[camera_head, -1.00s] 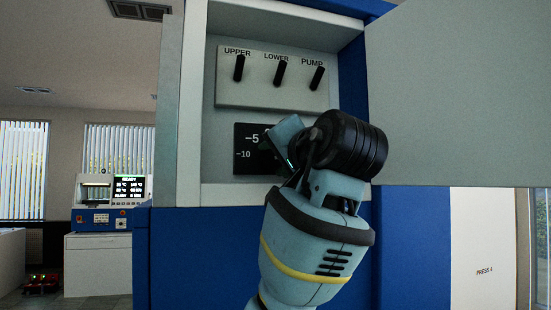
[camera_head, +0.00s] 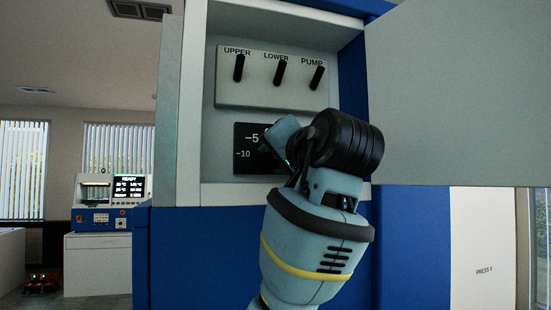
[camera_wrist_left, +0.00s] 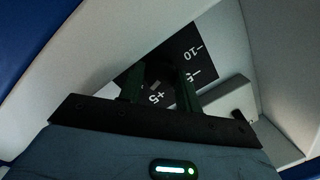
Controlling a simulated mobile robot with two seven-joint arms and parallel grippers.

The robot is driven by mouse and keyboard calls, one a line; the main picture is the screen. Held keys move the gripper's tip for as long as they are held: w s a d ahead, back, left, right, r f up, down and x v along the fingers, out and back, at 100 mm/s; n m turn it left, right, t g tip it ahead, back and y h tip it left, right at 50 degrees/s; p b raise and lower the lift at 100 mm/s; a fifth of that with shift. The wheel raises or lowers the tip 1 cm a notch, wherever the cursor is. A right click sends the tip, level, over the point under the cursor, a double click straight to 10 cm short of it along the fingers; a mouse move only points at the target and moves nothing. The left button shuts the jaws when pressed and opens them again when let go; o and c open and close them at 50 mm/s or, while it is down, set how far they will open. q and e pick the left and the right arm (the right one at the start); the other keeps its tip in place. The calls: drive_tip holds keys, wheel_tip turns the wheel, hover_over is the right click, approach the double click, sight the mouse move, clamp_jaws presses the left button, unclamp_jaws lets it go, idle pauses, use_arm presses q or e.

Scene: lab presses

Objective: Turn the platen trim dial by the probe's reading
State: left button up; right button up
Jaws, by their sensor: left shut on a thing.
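The platen trim dial's black scale plate (camera_head: 246,166) sits in the open cabinet recess, with white marks −5 and −10 showing at its left. My left gripper (camera_head: 277,150) reaches up from below and covers the right of the plate. In the left wrist view the plate (camera_wrist_left: 205,72) shows −10, −5 and +5. There my left gripper (camera_wrist_left: 158,82) has its two fingers on either side of the dark dial knob (camera_wrist_left: 157,70) and is shut on it. The knob's pointer is too dark to read. No probe is recognisable. My right gripper is out of view.
A panel (camera_head: 272,94) with three black levers marked UPPER, LOWER and PUMP is above the plate. A grey open door (camera_head: 460,95) spans the right. A machine with a READY screen (camera_head: 130,187) stands at the far left.

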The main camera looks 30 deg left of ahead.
use_arm(q)
drive_tip(key=n, duration=0.6)
drive_tip(key=shift+r+h, duration=0.1)
drive_tip(key=shift+h, duration=0.3)
drive_tip(key=shift+n, duration=0.3)
drive_tip(key=o, duration=0.7)
drive_tip(key=v, duration=0.8)
idle(0.4)
